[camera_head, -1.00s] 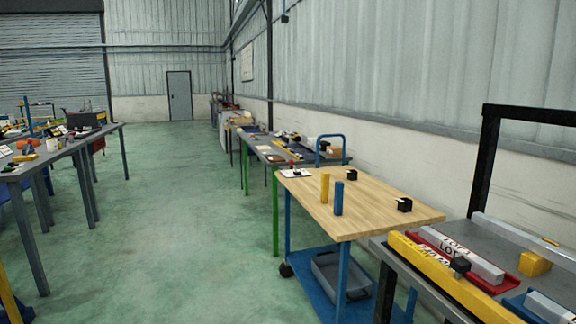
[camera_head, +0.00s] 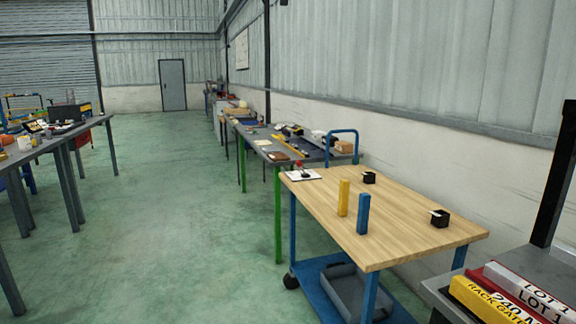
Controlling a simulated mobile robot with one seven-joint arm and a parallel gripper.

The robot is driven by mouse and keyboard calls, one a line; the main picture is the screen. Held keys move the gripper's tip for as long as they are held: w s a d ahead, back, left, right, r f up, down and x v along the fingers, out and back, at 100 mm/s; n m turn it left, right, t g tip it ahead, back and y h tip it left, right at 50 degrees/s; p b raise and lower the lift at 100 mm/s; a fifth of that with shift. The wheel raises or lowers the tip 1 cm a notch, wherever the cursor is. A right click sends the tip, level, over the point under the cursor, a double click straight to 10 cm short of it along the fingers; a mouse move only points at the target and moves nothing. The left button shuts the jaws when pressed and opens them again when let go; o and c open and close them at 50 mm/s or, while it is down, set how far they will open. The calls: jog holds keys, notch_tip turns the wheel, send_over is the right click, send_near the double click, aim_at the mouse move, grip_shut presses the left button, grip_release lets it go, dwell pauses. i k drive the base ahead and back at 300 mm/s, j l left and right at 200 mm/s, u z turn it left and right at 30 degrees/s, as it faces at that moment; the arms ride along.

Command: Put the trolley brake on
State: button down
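The trolley has a light wooden top (camera_head: 400,220), blue legs and a blue lower shelf (camera_head: 320,290). A blue push handle (camera_head: 343,133) rises at its far end. A black caster (camera_head: 290,281) shows at its far left leg; the other wheels are hidden or out of frame. A white plate (camera_head: 301,175) with a small upright red-tipped part (camera_head: 299,163) sits at the top's far left corner. I cannot tell whether this is the brake or how it is set. My gripper is not in view.
A yellow block (camera_head: 343,197), a blue block (camera_head: 363,213) and two black boxes (camera_head: 440,218) stand on the trolley top. A grey bin (camera_head: 348,287) is on its shelf. A grey bench (camera_head: 500,300) stands near right. Green floor (camera_head: 170,220) is clear to the left.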

aim_at(298, 163)
jog(key=i+j, duration=0.2)
jog(key=i, duration=0.3)
jog(key=i+j, duration=0.2)
jog(key=i, duration=0.3)
jog(key=i+j, duration=0.2)
jog(key=i, duration=0.3)
jog(key=i+j, duration=0.2)
jog(key=i, duration=0.3)
jog(key=i+j, duration=0.2)
jog(key=i, duration=0.25)
jog(key=i+j, duration=0.2)
jog(key=i, duration=0.3)
jog(key=z, duration=0.05)
